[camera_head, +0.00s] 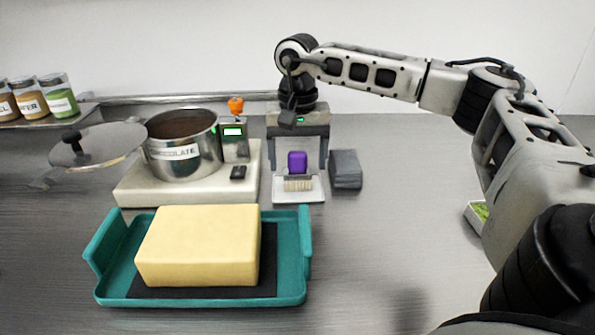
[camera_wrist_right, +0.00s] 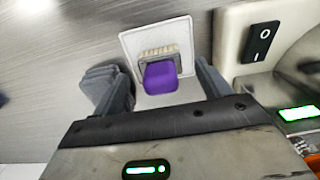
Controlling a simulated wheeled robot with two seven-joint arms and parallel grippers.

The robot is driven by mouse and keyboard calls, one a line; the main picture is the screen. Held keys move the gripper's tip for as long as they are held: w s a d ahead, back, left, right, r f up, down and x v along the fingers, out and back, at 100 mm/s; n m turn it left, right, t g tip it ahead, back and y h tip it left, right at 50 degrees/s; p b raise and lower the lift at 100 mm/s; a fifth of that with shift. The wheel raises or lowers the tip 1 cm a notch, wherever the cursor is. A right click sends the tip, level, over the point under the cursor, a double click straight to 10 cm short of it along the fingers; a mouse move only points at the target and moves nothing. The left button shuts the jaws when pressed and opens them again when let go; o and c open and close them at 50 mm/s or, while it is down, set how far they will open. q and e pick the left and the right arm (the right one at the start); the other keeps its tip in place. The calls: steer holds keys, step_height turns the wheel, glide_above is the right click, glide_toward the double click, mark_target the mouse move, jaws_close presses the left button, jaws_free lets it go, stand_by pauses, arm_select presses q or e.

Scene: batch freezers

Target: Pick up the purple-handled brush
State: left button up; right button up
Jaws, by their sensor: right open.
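The purple-handled brush (camera_head: 297,162) stands upright, bristles down, on a small white tray (camera_head: 312,197) in the middle of the counter. My right gripper (camera_head: 298,172) reaches down from above, with one finger on each side of the purple handle. In the right wrist view the purple handle (camera_wrist_right: 160,78) lies between the two open fingers (camera_wrist_right: 166,88), with a gap to each side. The pale bristles show beyond the handle on the white tray. My left gripper is in neither view.
A grey folded cloth (camera_head: 345,169) lies just right of the tray. A chocolate pot (camera_head: 190,155) sits on a white machine base (camera_head: 135,188) to the left. In front, a teal tray (camera_head: 100,250) holds a yellow block (camera_head: 200,248). The counter front right is mostly clear.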

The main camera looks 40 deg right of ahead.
steer(key=shift+f, duration=0.95)
steer(key=shift+c, duration=0.3)
steer(key=c, duration=1)
steer(key=shift+r, duration=0.1)
